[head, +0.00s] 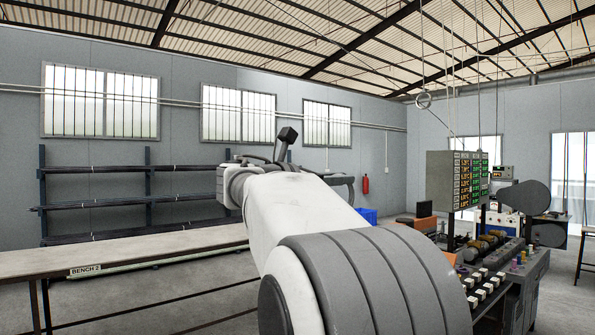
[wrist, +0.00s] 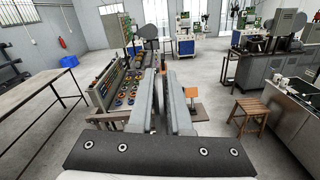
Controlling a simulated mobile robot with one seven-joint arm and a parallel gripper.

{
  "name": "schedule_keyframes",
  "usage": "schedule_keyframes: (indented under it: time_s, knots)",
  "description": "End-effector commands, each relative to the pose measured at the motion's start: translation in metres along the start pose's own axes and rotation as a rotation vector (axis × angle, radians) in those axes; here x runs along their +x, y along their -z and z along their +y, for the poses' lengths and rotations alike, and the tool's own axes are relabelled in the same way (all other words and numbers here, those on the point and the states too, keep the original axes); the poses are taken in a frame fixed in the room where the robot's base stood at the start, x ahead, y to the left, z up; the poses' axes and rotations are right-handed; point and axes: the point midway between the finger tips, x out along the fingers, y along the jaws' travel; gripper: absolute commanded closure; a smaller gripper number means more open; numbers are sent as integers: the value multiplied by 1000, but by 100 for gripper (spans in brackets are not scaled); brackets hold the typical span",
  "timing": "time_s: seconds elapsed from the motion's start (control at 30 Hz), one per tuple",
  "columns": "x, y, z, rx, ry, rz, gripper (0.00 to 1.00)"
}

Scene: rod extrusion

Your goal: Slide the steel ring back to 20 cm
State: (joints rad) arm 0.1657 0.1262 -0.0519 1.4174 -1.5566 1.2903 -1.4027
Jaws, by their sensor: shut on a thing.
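My gripper (wrist: 164,76) shows in the wrist view, its two long grey fingers pointing away from the camera with a narrow gap between them. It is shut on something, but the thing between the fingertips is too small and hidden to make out. I cannot pick out the steel ring or any 20 cm mark for certain in either view. In the head view my white and grey arm reaches away from the camera and covers the middle. The fingertips cannot be made out there.
A bench (head: 120,264) labelled BENCH 2 runs along the left, also in the wrist view (wrist: 38,88). A machine with several knobs (head: 490,272) stands at right below a display panel (head: 452,181). A wooden stool (wrist: 249,108) stands on open floor right of my gripper.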

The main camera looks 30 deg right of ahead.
Motion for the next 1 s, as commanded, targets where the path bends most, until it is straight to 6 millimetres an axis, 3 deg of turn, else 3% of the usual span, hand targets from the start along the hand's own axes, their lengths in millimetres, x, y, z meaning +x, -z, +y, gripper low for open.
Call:
schedule_keyframes:
  time_s: [0.1, 0.23, 0.63, 0.67, 0.8, 1.0]
  knots:
    - [31, -6, 1, -2, 3, -1, 100]
    - [52, -4, 1, -1, 0, 0, 100]
    - [61, -2, 0, 1, -1, -2, 100]
    - [61, -2, 0, 1, -1, -3, 78]
    - [60, -1, 0, 0, 0, -2, 55]
    - [60, -1, 0, 0, 0, -1, 55]
